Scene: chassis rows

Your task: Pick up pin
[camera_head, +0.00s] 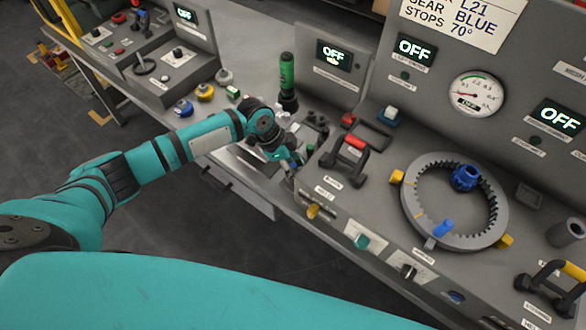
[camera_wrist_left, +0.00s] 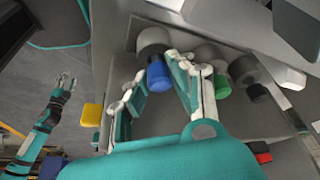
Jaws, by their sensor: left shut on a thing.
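A blue pin (camera_wrist_left: 158,76) with a rounded end stands between the fingers of my left gripper (camera_wrist_left: 156,68) in the left wrist view. The fingers are shut on it, and a grey cylinder (camera_wrist_left: 153,40) lies just beyond it. In the head view my left gripper (camera_head: 287,158) is down at the small recessed section of the console; the blue pin is hidden there. A green-ended pin (camera_wrist_left: 222,86) stands to the right of the fingers in the wrist view. My right gripper (camera_wrist_left: 65,81) shows small at the left of the wrist view, fingers apart and empty.
A ring gear (camera_head: 420,223) with a blue pinion (camera_head: 465,177) lies on the right console. A red-and-black handle (camera_head: 346,160) stands right of my left gripper. A dark green cylinder (camera_head: 287,75) stands behind it. The floor (camera_head: 130,215) in front is clear.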

